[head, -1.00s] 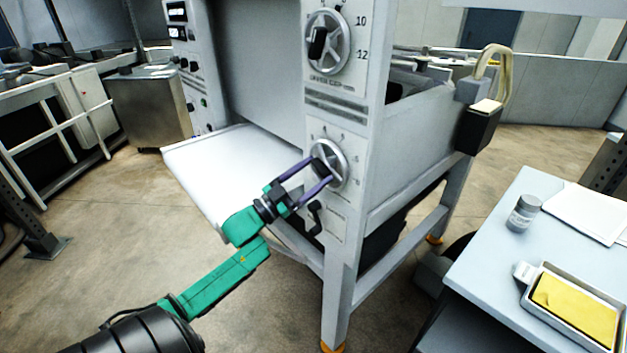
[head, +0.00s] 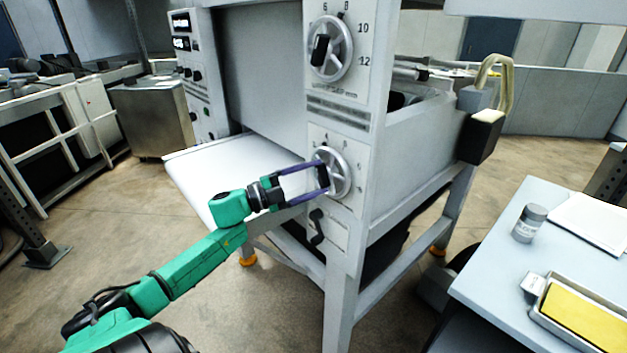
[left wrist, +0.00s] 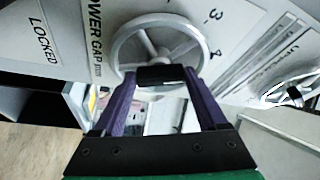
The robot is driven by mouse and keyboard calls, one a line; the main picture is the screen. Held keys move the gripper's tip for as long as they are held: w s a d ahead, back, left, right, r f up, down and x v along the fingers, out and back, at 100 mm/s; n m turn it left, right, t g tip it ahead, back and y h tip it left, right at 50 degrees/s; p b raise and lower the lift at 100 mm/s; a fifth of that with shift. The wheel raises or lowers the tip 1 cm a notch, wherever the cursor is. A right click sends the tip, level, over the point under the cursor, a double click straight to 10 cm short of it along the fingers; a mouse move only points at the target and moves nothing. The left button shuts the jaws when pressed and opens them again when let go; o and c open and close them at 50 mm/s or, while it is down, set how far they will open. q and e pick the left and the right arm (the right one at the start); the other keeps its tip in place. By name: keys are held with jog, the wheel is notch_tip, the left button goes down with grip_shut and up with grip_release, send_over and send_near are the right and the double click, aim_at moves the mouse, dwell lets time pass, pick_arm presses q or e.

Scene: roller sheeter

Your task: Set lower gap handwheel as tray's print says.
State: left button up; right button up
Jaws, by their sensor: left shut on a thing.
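The lower gap handwheel (head: 333,173) is a silver spoked wheel on the machine's front post, below the upper handwheel (head: 329,48). My right gripper is not in view.
A black lever (head: 317,227) is on the post just under the lower wheel. A white feed table (head: 225,165) juts out left of the post. A grey jar (head: 529,222) stands on the side table (head: 500,260).

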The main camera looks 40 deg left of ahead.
pick_arm(q)
jog(key=shift+m, duration=0.4)
jog(key=o, duration=1.3)
jog(key=b+v, duration=0.2)
jog(key=v, duration=1.2)
jog(key=shift+s+a+r+b, duration=0.15)
jog(key=shift+s+r+b, duration=0.1)
jog(key=shift+b, duration=0.1)
